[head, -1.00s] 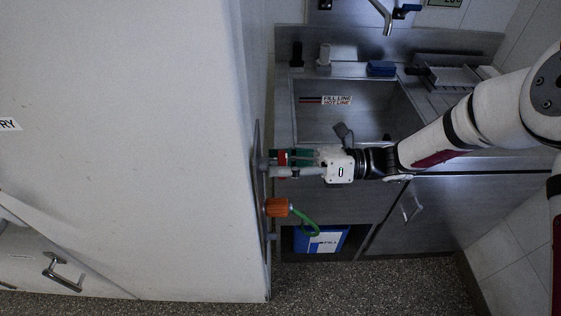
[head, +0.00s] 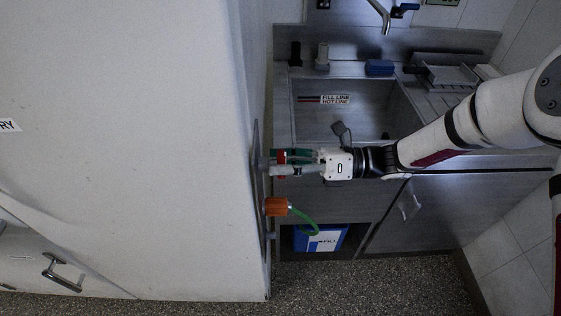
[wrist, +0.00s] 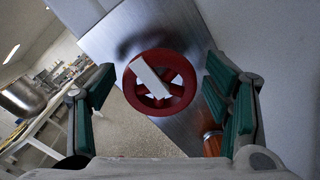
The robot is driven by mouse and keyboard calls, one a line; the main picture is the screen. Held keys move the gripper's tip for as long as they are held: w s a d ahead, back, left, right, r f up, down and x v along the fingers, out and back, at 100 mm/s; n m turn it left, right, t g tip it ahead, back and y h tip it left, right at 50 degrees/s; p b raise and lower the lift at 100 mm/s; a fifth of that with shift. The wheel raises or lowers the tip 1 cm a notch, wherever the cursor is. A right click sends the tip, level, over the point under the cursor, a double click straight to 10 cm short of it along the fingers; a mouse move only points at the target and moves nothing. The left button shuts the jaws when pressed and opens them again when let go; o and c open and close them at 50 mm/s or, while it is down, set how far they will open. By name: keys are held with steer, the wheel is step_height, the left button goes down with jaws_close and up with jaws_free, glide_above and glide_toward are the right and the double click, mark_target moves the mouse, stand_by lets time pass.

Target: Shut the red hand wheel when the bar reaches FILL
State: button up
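The red hand wheel (wrist: 134,86) faces my wrist camera, with a pale bar across its centre, slanted. It sits on a grey metal plate (wrist: 118,38). In the wrist view my gripper (wrist: 158,80) is open, its green-padded fingers on either side of the wheel with small gaps seen to both sides. In the head view my gripper (head: 277,163) reaches left to the plate on the white cabinet's side, and the wheel is mostly hidden by the fingers.
An orange fitting (head: 276,207) with a green hose (head: 305,222) sits just below my gripper; it also shows in the wrist view (wrist: 212,143). The white cabinet (head: 150,150) fills the left. A sink (head: 372,106) with a fill-line label lies behind.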

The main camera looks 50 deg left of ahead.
steer(key=v, duration=1.2)
stand_by(0.4)
steer(key=s+d+r+n+t+h, duration=0.1)
steer(key=d+r+n+t+h, duration=0.4)
steer(key=d, duration=0.6)
steer(key=s+d+r+n+t+h, duration=0.2)
steer(key=d+r+n+t, duration=0.2)
steer(key=d+r, duration=0.5)
steer(key=s+d+r+n+t+h, duration=0.1)
steer(key=s+d+n+t+h, duration=0.1)
steer(key=d, duration=0.9)
steer(key=s+d+r+n+t+h, duration=0.1)
steer(key=s+d+n+t, duration=0.3)
steer(key=d, duration=0.8)
steer(key=s+t+h, duration=0.1)
steer(key=s+t, duration=0.1)
steer(key=shift+t+h+p, duration=0.3)
steer(key=shift+t+h, duration=0.1)
steer(key=shift+s, duration=0.1)
